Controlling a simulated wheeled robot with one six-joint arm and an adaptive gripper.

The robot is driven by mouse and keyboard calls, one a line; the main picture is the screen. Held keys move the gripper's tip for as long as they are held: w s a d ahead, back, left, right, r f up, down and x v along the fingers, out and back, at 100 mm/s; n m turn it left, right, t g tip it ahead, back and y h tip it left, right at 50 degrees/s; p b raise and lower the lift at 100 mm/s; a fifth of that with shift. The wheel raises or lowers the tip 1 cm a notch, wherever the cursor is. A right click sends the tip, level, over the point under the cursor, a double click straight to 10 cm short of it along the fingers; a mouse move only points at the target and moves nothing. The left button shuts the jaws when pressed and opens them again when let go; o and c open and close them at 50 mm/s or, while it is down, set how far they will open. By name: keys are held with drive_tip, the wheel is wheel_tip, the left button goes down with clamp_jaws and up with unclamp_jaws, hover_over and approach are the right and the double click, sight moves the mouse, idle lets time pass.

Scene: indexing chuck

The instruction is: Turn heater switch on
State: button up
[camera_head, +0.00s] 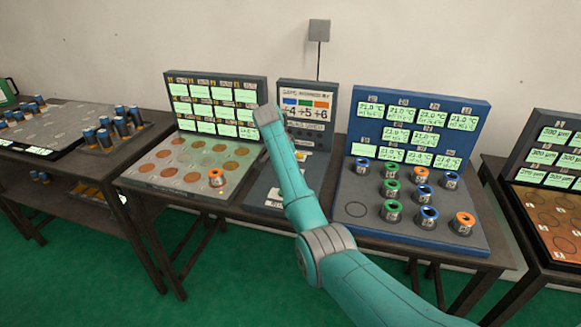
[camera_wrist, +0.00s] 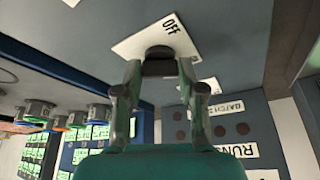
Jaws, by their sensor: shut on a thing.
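The heater switch shows in the wrist view as a dark round knob (camera_wrist: 158,58) on a white plate (camera_wrist: 127,46). The word OFF is printed on the plate's upper right, and no other word on it is visible. My gripper (camera_wrist: 158,74) has one finger on each side of the knob and is shut on it. The knob's pointer, if it has one, cannot be made out. In the head view my arm covers part of the grey middle console (camera_head: 308,92), and the knob and fingers cannot be made out there.
Left of the console is a panel with copper discs (camera_head: 170,180) and an orange-topped pot (camera_head: 216,177). Right is a blue station (camera_head: 345,205) with several coloured pots. Side tables hold blue-topped cylinders (camera_head: 122,128) and another panel (camera_head: 530,160).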

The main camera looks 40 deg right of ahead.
idle(0.4)
drive_tip(key=o, duration=1.1)
drive_tip(key=shift+o, duration=0.2)
drive_tip(key=shift+r, duration=0.1)
drive_tip(key=v, duration=1.1)
drive_tip(key=shift+a+r, duration=0.25)
drive_tip(key=shift+r, duration=0.1)
